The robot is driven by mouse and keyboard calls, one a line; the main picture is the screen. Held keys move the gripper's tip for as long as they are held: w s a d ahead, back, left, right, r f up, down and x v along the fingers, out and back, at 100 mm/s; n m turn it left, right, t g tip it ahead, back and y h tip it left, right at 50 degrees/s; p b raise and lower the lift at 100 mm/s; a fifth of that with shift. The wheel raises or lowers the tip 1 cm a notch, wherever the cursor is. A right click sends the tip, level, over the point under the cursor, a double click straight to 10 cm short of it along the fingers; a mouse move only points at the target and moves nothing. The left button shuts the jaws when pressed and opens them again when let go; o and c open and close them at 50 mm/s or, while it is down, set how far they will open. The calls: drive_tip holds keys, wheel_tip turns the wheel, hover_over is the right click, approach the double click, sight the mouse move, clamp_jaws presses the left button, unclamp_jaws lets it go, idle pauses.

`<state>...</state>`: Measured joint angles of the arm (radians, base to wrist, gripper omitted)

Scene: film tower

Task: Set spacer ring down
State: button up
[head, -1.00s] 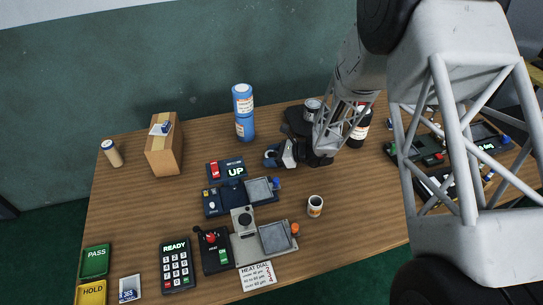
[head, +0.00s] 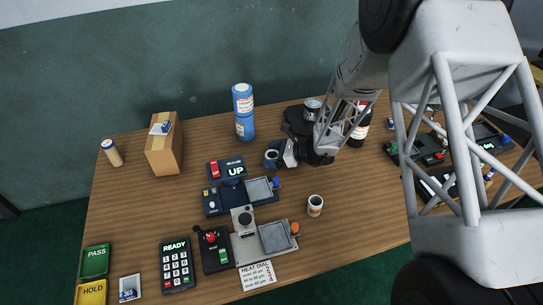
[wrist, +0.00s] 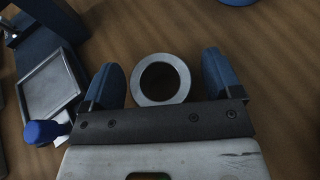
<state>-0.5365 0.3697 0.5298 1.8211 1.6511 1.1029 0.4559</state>
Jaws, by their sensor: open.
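The spacer ring (wrist: 160,80) is a grey ring with a dark hole. In the wrist view it lies between the two blue fingers of my gripper (wrist: 162,84), with a gap on each side. It appears to rest on the wooden table, though its exact height is hard to judge. In the head view the ring (head: 271,154) is small and partly hidden by my gripper (head: 273,157), which is low over the table to the right of the blue UP device (head: 233,168). My gripper is open.
A dark blue device with a grey square plate (wrist: 50,86) and blue knob (wrist: 42,131) stands close to my left finger. A white cup (head: 315,205) stands in front. Blue cylinders (head: 243,112) stand behind. Bare table (head: 350,185) lies to the right.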

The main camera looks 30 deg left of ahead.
drive_tip(key=v, duration=1.1)
drive_tip(key=shift+d+r, duration=0.25)
idle(0.6)
drive_tip(key=shift+d+r, duration=0.15)
drive_tip(key=shift+r, duration=0.1)
drive_tip(key=s+d+r+n+t+h, duration=0.1)
drive_tip(key=s+d+r+n+h, duration=0.3)
drive_tip(key=d+r, duration=0.6)
drive_tip(key=s+d+r+n+h, duration=0.2)
drive_tip(key=s+d+r+n, duration=0.2)
drive_tip(key=s+d+r, duration=0.45)
drive_tip(key=s+d+r+n+t+h, duration=0.2)
drive_tip(key=s+d+r, duration=0.3)
drive_tip(key=s+d, duration=0.4)
drive_tip(key=s+d+r+n+t+h, duration=0.3)
drive_tip(key=s+d, duration=0.6)
drive_tip(key=d, duration=0.5)
wheel_tip(320, 180, up, 3)
drive_tip(key=shift+d+r+n+h, duration=0.1)
drive_tip(key=shift+d+n+h, duration=0.2)
drive_tip(key=shift+n+h, duration=0.75)
